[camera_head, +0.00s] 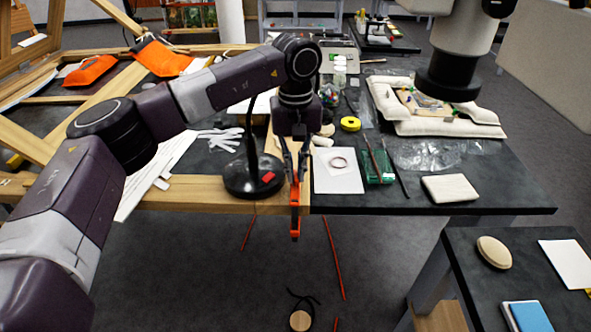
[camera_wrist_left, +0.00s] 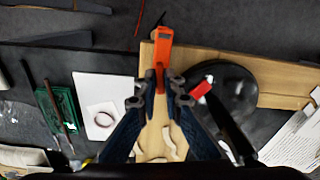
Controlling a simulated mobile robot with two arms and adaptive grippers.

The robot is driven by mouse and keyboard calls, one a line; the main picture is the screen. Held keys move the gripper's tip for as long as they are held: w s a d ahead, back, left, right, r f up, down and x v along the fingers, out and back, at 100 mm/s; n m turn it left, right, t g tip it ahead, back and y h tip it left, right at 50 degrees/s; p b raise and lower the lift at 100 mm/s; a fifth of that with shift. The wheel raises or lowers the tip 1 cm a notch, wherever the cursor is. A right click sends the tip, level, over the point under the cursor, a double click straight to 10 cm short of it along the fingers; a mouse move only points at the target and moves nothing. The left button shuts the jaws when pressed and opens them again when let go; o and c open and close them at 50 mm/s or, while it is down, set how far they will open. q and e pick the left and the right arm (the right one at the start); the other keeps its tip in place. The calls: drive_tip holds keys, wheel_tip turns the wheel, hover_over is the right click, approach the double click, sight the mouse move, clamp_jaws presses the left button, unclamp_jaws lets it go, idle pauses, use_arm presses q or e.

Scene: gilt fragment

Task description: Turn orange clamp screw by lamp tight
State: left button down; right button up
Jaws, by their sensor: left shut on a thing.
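The orange clamp (camera_head: 295,208) hangs at the front edge of the table, beside the black round base of the lamp (camera_head: 252,176). My left gripper (camera_head: 293,178) points down over the table edge and is shut on the upper part of the clamp. In the left wrist view the clamp (camera_wrist_left: 161,50) runs up from between my left fingertips (camera_wrist_left: 160,88). The lamp base (camera_wrist_left: 232,95) is just right of them there. The clamp's screw itself cannot be told apart between the fingers. My right gripper does not show.
A white sheet with a ring (camera_head: 338,172), a green tray with tools (camera_head: 375,165) and a yellow tape roll (camera_head: 350,123) lie right of the clamp. White gloves (camera_head: 222,138) lie behind the lamp. A lower side table (camera_head: 480,290) stands at the right front.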

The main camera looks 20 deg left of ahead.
sight(295, 175)
use_arm(q)
drive_tip(key=shift+w+r, duration=0.15)
drive_tip(key=shift+r, duration=0.05)
drive_tip(key=c, duration=2.1)
unclamp_jaws()
drive_tip(key=shift+f, duration=0.1)
wheel_tip(295, 175, up, 12)
drive_tip(key=shift+r, duration=0.1)
drive_tip(key=shift+f, duration=0.2)
